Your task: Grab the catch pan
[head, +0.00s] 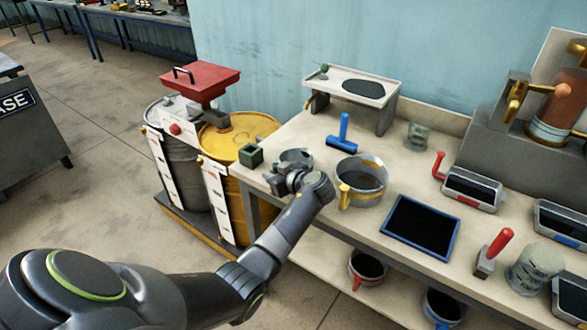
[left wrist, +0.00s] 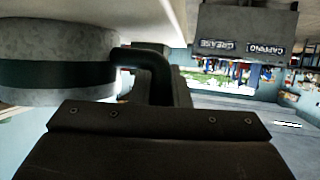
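A small round grey metal vessel (head: 297,155), which looks like the catch pan, stands on the bench near its left end. In the left wrist view, which looks upside down, a mottled grey vessel (left wrist: 55,45) with a dark band and a black bent handle (left wrist: 145,57) fills the upper left. My left gripper (head: 280,177) is at the near side of the vessel, at its handle. The dark gripper body hides the lower part of the handle, so I cannot tell whether the fingers grip it. My right gripper is out of view.
A measuring jug (head: 361,178) with a yellow handle stands close to the right of my gripper. A green block (head: 251,156) sits at the bench's left edge. A blue-rimmed tray (head: 421,226) lies to the right. Drums (head: 240,137) stand left of the bench.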

